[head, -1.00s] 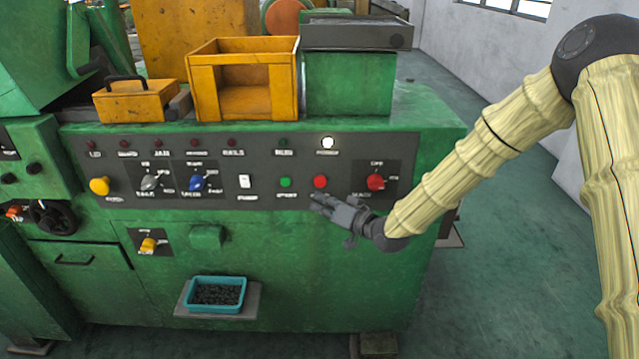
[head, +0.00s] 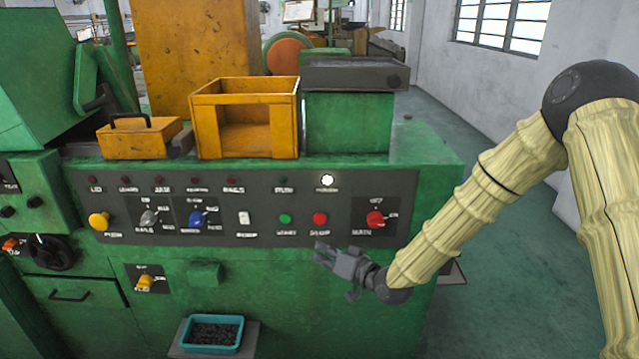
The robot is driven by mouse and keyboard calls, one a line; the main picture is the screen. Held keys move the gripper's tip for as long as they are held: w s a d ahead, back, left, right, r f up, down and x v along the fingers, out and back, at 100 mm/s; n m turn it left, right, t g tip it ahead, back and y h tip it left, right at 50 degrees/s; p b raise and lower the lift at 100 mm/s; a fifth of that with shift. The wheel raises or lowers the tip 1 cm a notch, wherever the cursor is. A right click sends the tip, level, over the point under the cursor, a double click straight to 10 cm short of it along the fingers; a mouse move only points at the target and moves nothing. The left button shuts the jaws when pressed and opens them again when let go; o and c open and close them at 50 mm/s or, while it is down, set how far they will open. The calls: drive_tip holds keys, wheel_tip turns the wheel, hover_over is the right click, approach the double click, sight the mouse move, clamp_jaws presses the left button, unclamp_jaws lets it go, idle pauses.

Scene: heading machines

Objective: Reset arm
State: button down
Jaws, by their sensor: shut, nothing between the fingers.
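My gripper (head: 322,254) is shut and empty. It hangs in front of the green machine (head: 300,300), just below the red button (head: 320,218) and the green button (head: 285,219) of the dark control panel (head: 250,236). Whether its fingers touch the machine I cannot tell. My arm, in a pale ribbed cover, reaches in from the right side of the picture and bends down to the gripper. The red rotary switch (head: 375,218) is above my wrist. The white lamp (head: 327,181) on the panel is lit.
On the machine stand an open yellow box (head: 245,145) and a small yellow bin (head: 139,141). A teal tray (head: 212,334) of small dark parts sits low in front. Free green floor (head: 510,260) lies to the right, up to a white wall (head: 440,80).

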drive_tip(key=s+d+f+m+g+h, duration=0.1)
drive_tip(key=s+d+f+g+h, duration=0.3)
drive_tip(key=s+f, duration=0.7)
drive_tip(key=s+d+f+m+g+h, duration=0.15)
drive_tip(key=s+d+f, duration=0.35)
drive_tip(key=s+f, duration=0.65)
drive_tip(key=s+d+f+g+h, duration=0.2)
drive_tip(key=s+d+f, duration=0.1)
drive_tip(key=s, duration=0.5)
drive_tip(key=s+d+f+g+h, duration=0.1)
drive_tip(key=s+d+f, duration=0.3)
drive_tip(key=s, duration=0.4)
drive_tip(key=s+d+f+g+h, duration=0.2)
drive_tip(key=s+d, duration=0.4)
drive_tip(key=s, duration=0.3)
drive_tip(key=shift+f+n+g+h, duration=0.35)
drive_tip(key=shift+f, duration=0.35)
drive_tip(key=shift+w, duration=0.1)
